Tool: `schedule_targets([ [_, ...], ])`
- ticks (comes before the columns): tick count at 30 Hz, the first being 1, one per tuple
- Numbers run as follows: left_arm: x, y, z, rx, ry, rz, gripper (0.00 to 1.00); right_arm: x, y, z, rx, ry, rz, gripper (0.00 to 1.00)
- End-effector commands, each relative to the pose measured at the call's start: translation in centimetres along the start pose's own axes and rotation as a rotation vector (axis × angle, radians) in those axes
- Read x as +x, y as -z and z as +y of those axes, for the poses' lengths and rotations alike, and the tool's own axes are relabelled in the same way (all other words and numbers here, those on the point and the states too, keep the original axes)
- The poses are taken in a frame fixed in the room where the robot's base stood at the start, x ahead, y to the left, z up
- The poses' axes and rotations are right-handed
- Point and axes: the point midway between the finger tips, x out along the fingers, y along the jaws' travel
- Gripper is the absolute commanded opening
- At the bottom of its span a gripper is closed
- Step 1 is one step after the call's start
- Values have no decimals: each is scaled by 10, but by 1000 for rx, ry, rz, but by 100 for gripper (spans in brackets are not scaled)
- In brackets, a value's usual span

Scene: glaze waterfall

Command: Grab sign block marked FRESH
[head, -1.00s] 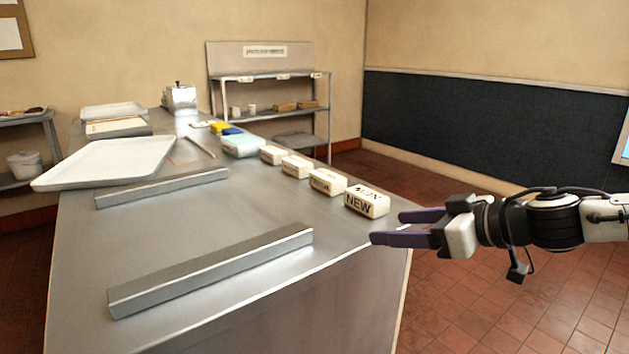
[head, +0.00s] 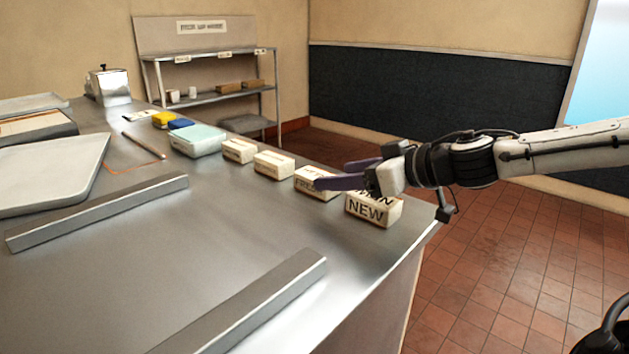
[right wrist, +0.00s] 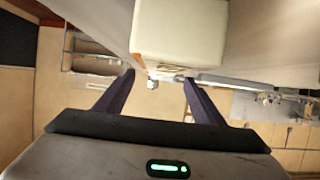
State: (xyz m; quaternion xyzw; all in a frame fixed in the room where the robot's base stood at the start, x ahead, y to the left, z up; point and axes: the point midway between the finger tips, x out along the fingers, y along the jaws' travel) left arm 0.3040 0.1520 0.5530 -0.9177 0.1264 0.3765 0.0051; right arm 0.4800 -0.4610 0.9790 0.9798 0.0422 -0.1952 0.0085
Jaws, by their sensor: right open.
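The sign block marked FRESH (head: 309,186) sits on the metal table near its right edge, third in a row of cream blocks counted from the far end. Its lettering is partly covered by a purple finger. My right gripper (head: 332,174) is open, reaching in from the right with its fingers at this block. I cannot tell whether they touch it. In the right wrist view a blank cream block face (right wrist: 180,35) lies just beyond the open fingers, roughly between them; no lettering shows there. My left gripper is not in view.
The NEW block (head: 368,211) stands close by, just below my right gripper. Two more cream blocks (head: 274,163) (head: 238,150) and a pale blue box (head: 198,140) continue the row. Metal bars (head: 110,207) and a tray (head: 50,180) lie leftward. The middle of the table is clear.

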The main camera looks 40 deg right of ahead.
Motion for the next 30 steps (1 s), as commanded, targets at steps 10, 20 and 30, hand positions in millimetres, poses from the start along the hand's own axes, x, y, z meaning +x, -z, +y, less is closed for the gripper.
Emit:
schedule_targets([
  [10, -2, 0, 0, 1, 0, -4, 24, 28, -1, 0, 3, 2, -3, 62],
  [20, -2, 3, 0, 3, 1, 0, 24, 57, -1, 0, 1, 0, -1, 62],
  [30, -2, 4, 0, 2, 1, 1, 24, 60, 0, 0, 1, 0, 1, 62],
])
